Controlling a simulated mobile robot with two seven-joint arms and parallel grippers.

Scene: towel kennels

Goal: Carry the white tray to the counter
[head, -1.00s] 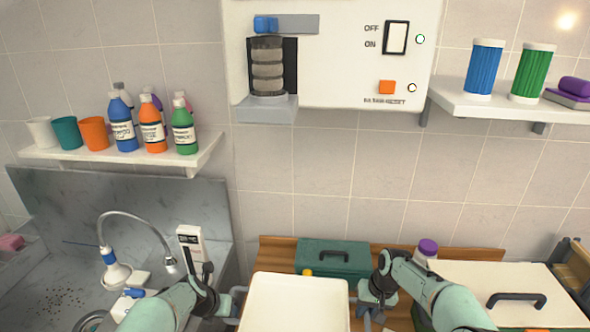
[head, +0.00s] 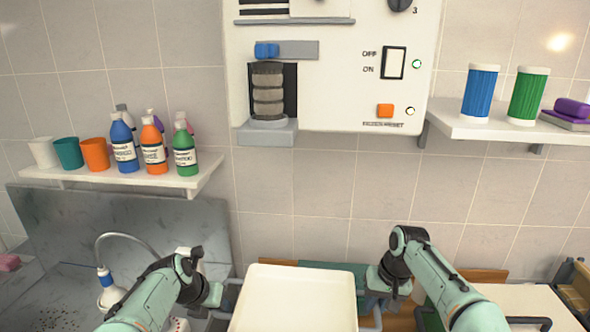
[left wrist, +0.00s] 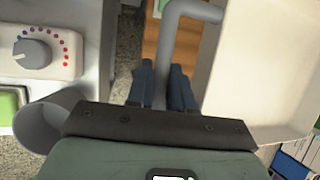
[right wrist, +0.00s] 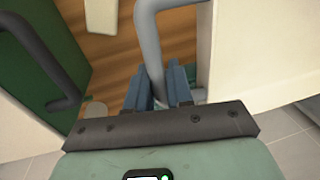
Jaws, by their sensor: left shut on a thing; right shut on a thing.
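The white tray (head: 293,300) shows at the bottom middle of the head view, held level between my two arms. Its near part is cut off by the picture edge. My left gripper (left wrist: 162,88) is shut on the tray's grey left handle (left wrist: 172,45) in the left wrist view. My right gripper (right wrist: 166,88) is shut on the grey right handle (right wrist: 147,35) in the right wrist view. The wooden counter (head: 480,275) shows behind the tray, against the tiled wall. The tray hides much of it.
A wall machine (head: 340,85) hangs above. A dial panel (left wrist: 38,52) is near my left gripper.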

